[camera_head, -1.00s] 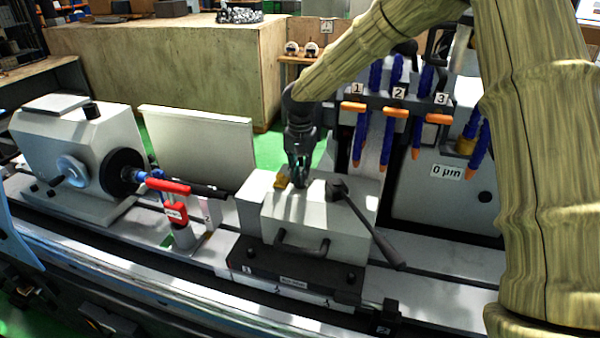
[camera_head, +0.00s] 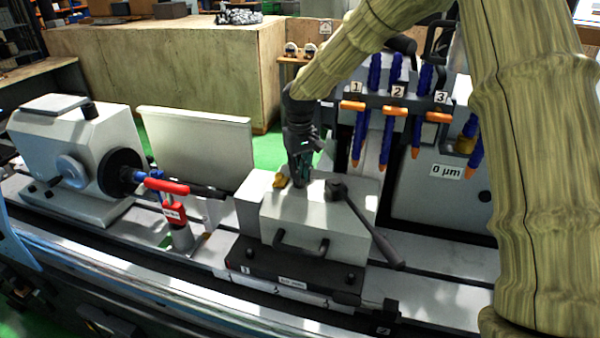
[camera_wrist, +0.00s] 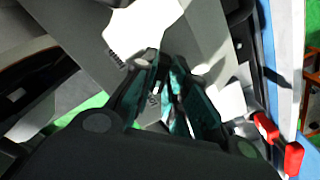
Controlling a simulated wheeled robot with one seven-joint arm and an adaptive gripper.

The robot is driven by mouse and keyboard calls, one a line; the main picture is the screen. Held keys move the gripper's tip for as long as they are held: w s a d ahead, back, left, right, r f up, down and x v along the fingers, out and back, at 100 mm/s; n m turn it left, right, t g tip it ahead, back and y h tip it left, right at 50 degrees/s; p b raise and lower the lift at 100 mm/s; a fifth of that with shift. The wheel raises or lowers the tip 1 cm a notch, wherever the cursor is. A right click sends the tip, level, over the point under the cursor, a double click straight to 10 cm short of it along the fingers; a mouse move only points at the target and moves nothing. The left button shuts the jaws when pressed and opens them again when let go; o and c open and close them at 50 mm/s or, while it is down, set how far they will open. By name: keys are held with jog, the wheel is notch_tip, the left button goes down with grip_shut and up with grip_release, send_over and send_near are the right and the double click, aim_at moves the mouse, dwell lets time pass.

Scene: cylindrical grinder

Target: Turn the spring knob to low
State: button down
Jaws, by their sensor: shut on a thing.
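My gripper (camera_head: 299,178) reaches down to the top of the grey-white tailstock block (camera_head: 318,214) in the head view. Its fingers are close together, shut on the spring knob, which they largely hide. I cannot read the knob's setting.
A black lever (camera_head: 370,229) slopes down the block's right side, and a black handle (camera_head: 300,246) is on its front. Blue hoses with orange nozzles (camera_head: 388,137) hang behind. A red clamp (camera_head: 174,213) and the grey headstock (camera_head: 72,150) stand left.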

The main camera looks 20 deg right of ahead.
jog(key=shift+w+n, duration=0.15)
jog(key=shift+n, duration=0.55)
jog(key=c, duration=1.7)
grip_release()
jog(key=shift+o, duration=1.3)
jog(key=shift+w+f, duration=0.2)
jog(key=shift+s+r, duration=0.1)
jog(key=shift+s+r, duration=0.1)
notch_tip(320, 180, up, 12)
